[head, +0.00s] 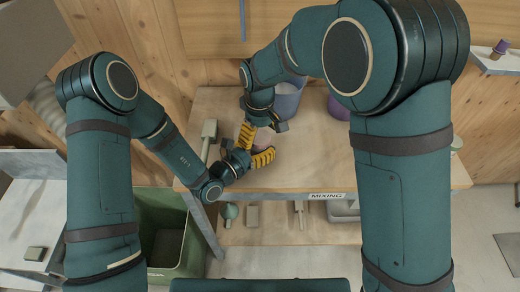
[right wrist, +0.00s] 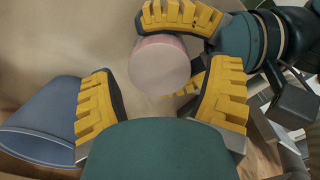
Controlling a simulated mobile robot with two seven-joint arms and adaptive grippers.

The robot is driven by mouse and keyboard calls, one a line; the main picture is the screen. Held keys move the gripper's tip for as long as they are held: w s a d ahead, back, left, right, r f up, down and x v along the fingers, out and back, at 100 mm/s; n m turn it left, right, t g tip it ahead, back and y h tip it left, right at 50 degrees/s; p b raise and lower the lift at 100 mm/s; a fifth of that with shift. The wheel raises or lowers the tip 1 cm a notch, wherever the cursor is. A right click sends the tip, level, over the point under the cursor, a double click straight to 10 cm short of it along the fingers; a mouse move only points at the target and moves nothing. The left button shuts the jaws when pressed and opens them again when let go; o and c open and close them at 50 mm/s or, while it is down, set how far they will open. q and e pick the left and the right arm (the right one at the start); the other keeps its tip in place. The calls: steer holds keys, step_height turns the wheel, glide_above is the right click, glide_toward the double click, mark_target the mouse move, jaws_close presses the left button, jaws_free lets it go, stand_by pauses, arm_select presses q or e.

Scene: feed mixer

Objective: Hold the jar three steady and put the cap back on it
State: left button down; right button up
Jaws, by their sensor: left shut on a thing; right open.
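A pale pink jar (right wrist: 160,65) shows in the right wrist view with its round end toward the camera; I cannot tell whether that end is a cap or the bare jar. My left gripper (right wrist: 182,52) is shut on the jar, its yellow fingers on either side. In the head view my left gripper (head: 256,152) is low over the wooden table (head: 330,175), and the jar is mostly hidden there. My right gripper (right wrist: 160,105) is open, its fingers spread below the jar in the right wrist view, with nothing seen between them. I cannot make out a separate cap.
A blue bucket (head: 288,98) and a purple container (head: 338,106) stand at the table's back; the bucket also shows in the right wrist view (right wrist: 40,120). A green bin (head: 160,230) is below left. A small purple object (head: 500,48) sits on a shelf. The table's right part is clear.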

steer(key=shift+f, duration=0.55)
steer(key=c, duration=1.1)
steer(key=o, duration=1.3)
step_height(320, 180, up, 12)
